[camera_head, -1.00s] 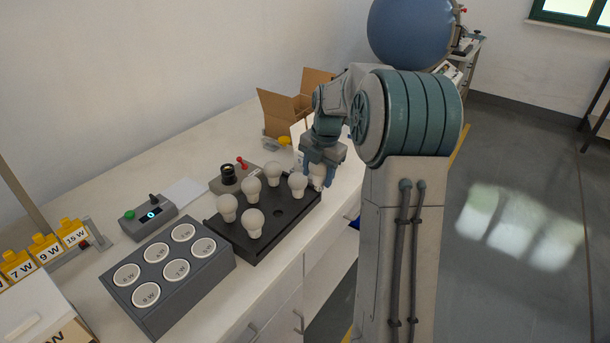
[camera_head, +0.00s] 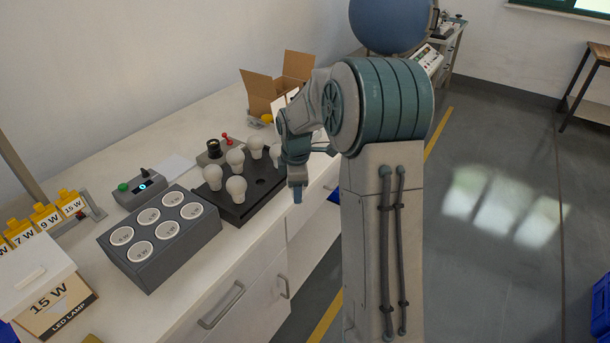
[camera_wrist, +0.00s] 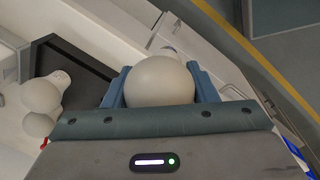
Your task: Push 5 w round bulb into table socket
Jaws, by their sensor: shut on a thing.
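My gripper (camera_head: 297,190) hangs just past the right front edge of the black bulb tray (camera_head: 246,208). In the wrist view its two blue fingers (camera_wrist: 160,85) are shut on a white round bulb (camera_wrist: 160,78). In the head view this bulb is hidden by my gripper, and its wattage cannot be read. The table socket (camera_head: 214,148) is a black round holder on a grey base with a red lever, at the tray's back left. Its opening looks empty. My gripper is apart from it, to the right and nearer the front.
Several white bulbs (camera_head: 236,187) stand upright in the tray. A grey block with several labelled round wells (camera_head: 140,250) and a control box (camera_head: 140,189) stand left. An open cardboard box (camera_head: 259,92) is behind my arm. Drawers (camera_head: 240,310) lie below the table edge.

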